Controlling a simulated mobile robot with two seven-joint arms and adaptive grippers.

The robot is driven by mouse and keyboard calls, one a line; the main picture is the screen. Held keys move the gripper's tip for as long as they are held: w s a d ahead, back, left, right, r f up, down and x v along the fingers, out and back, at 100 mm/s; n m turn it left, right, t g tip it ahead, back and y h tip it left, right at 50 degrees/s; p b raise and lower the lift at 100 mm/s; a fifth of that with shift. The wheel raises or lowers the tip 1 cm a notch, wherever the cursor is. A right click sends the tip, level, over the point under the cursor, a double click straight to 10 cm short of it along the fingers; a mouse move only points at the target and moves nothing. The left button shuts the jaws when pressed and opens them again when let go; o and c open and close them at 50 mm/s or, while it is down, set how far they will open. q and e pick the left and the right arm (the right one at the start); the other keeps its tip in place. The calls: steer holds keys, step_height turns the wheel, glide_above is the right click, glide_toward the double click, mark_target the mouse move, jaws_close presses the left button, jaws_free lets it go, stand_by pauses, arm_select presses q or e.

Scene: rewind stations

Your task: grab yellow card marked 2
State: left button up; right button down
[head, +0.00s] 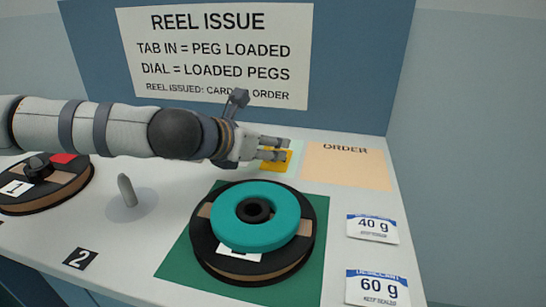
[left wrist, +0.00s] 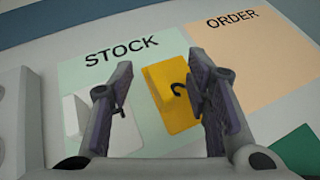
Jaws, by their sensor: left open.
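The yellow card (left wrist: 163,100) lies on the pale green STOCK area (left wrist: 135,50) in the left wrist view. Its dark mark is partly hidden by a finger and looks like a 2. In the head view the card (head: 274,166) shows only in part beneath my fingers. My left gripper (head: 286,148) is open and empty above it. In the left wrist view its two fingers (left wrist: 160,75) stand on either side of the card. I cannot tell whether they touch it. My right gripper is not in view.
A white card (left wrist: 76,112) lies left of the yellow one. The bare orange ORDER area (head: 345,165) is to the right. A teal reel (head: 235,230) on a black reel stands in front, on a green mat (head: 180,262). A bare peg (head: 126,188) stands left.

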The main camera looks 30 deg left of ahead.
arm_select(q)
jaws_close()
steer(key=shift+r, duration=0.1)
